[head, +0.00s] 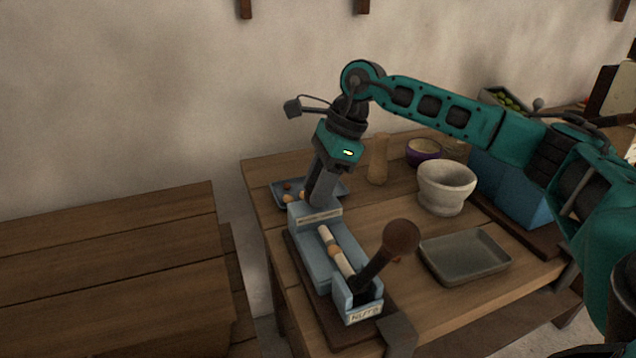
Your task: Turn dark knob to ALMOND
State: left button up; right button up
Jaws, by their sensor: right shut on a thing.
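A pale blue machine (318,262) stands on a dark base board at the table's left front. My right gripper (318,203) points down onto the raised box at the machine's far end and is shut on the dark knob there. The fingers hide the knob, so I cannot tell its setting. A light label strip (319,217) is on the box's front face, too small to read. My left gripper is not in view.
A blue tray (281,186) with small brown things lies behind the machine. A wooden pestle-like piece (377,160), a purple bowl (423,152), a stone mortar (446,188) and a grey tray (465,258) stand to the right. An empty wooden bench (110,270) is at left.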

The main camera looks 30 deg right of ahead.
jog(key=m, duration=0.2)
jog(key=m+t, duration=0.1)
jog(key=m, duration=0.1)
jog(key=shift+s+t+h, duration=0.15)
jog(key=shift+t+h, duration=0.15)
jog(key=shift+h, duration=0.1)
jog(key=m, duration=0.2)
jog(key=m+t+h, duration=0.1)
jog(key=m, duration=0.1)
jog(key=shift+a+m+h+b, duration=0.15)
jog(key=shift+m+h+b, duration=0.15)
jog(key=shift+m, duration=0.1)
jog(key=m, duration=0.2)
jog(key=m+h+b, duration=0.1)
jog(key=m, duration=0.1)
jog(key=shift+a+t+h, duration=0.15)
jog(key=shift+t+h, duration=0.15)
jog(key=m+h, duration=0.1)
jog(key=m, duration=0.2)
jog(key=shift+m, duration=0.4)
jog(key=shift+m+h, duration=0.3)
jog(key=o, duration=1)
jog(key=shift+s+r, duration=0.1)
jog(key=shift+r, duration=0.05)
